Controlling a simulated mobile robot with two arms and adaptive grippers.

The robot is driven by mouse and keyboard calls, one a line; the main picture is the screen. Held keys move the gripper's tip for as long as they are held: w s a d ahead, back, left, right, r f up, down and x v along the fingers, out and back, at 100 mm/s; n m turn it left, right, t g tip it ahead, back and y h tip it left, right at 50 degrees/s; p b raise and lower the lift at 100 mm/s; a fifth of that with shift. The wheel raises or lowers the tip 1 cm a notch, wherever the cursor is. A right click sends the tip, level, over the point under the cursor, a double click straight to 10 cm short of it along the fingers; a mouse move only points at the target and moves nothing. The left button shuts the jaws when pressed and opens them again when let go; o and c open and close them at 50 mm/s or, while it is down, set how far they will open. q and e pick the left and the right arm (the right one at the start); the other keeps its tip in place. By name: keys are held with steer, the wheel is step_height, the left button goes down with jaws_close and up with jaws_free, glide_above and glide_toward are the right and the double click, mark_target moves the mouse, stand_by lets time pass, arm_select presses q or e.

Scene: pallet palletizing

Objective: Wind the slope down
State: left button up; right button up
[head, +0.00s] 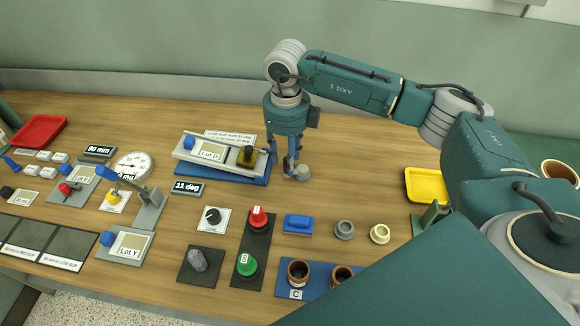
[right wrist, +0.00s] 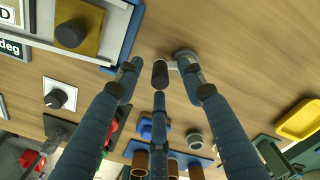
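A display (head: 188,187) in front reads "11 deg". A grey crank wheel (head: 303,173) is at the right end; in the right wrist view it has a dark handle (right wrist: 160,72). My right gripper (head: 290,165) points down at the crank, its fingers spread around the handle with gaps visible. My left gripper is out of view.
A blue box (head: 298,223), red knob (head: 258,217) and green knob (head: 246,265) stand in front. A yellow tray (head: 427,185) is to the right. A press with a blue-handled lever (head: 148,213) stands left. The table between crank and yellow tray is clear.

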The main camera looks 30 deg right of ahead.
steer(key=shift+r+p, duration=1.8)
steer(key=shift+r, duration=1.25)
steer(key=shift+f, duration=0.1)
